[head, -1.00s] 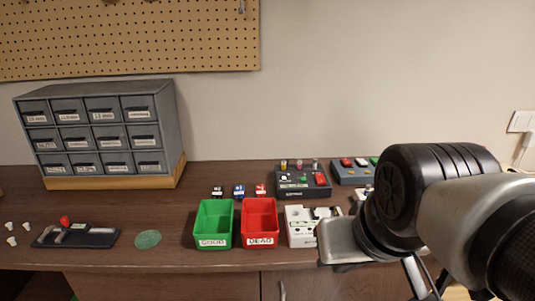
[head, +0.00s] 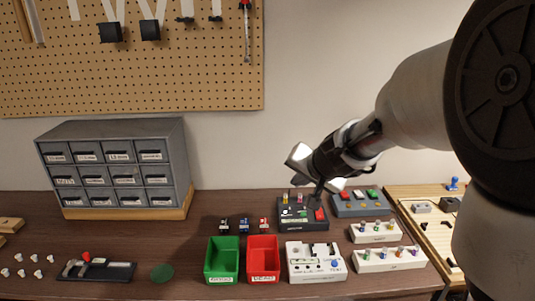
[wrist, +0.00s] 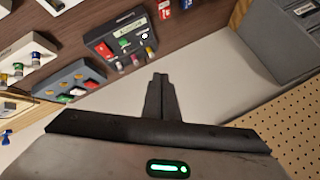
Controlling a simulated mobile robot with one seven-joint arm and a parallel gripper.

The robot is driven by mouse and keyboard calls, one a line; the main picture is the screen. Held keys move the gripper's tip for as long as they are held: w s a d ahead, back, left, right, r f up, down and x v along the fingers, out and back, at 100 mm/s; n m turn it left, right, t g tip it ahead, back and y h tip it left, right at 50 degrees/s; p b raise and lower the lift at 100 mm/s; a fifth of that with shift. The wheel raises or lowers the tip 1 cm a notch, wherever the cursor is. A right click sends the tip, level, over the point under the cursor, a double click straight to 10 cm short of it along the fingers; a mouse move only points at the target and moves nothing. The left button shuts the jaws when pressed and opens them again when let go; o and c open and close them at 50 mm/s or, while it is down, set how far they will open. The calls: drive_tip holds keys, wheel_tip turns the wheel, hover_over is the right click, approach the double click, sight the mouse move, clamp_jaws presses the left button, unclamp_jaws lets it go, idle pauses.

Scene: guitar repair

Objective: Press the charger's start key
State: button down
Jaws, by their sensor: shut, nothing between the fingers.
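A dark box (head: 290,226) with a red key (head: 320,214), a small white round part and coloured posts along its back stands on the bench. It also shows in the wrist view (wrist: 108,34), with a green key there too. A blue-grey box (head: 345,209) with red, white and green keys stands to its right, also in the wrist view (wrist: 50,83). I cannot read which one is the charger. My gripper (head: 317,197) is shut and empty, pointing down above the dark box's back right. Its fingers (wrist: 159,78) appear clear of both boxes in the wrist view.
A white box (head: 303,276) stands in front of the dark box. Green (head: 209,268) and red (head: 276,270) bins are to its left. Small white stands with knobs (head: 364,238) are at the right. A drawer cabinet (head: 115,130) and pegboard (head: 190,80) are behind.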

sight(303, 214)
drive_tip(key=w+d+f+m+h+p, duration=0.1)
drive_tip(key=w+d+f+m, duration=0.1)
drive_tip(key=w+d, duration=0.1)
drive_tip(key=shift+w+d+f+p, duration=0.2)
drive_tip(key=shift+w+p, duration=0.15)
drive_tip(key=shift+w, duration=0.35)
wheel_tip(303, 214, down, 9)
drive_tip(key=b, duration=0.8)
drive_tip(key=shift+r+b, duration=0.15)
drive_tip(key=shift+b, duration=0.2)
idle(1.1)
drive_tip(key=shift+f+b, duration=0.45)
drive_tip(key=shift+b, duration=0.05)
drive_tip(key=shift+f+b, duration=0.4)
drive_tip(key=shift+b, duration=0.05)
idle(0.5)
idle(0.3)
drive_tip(key=shift+r+p, duration=0.8)
drive_tip(key=shift+r, duration=0.05)
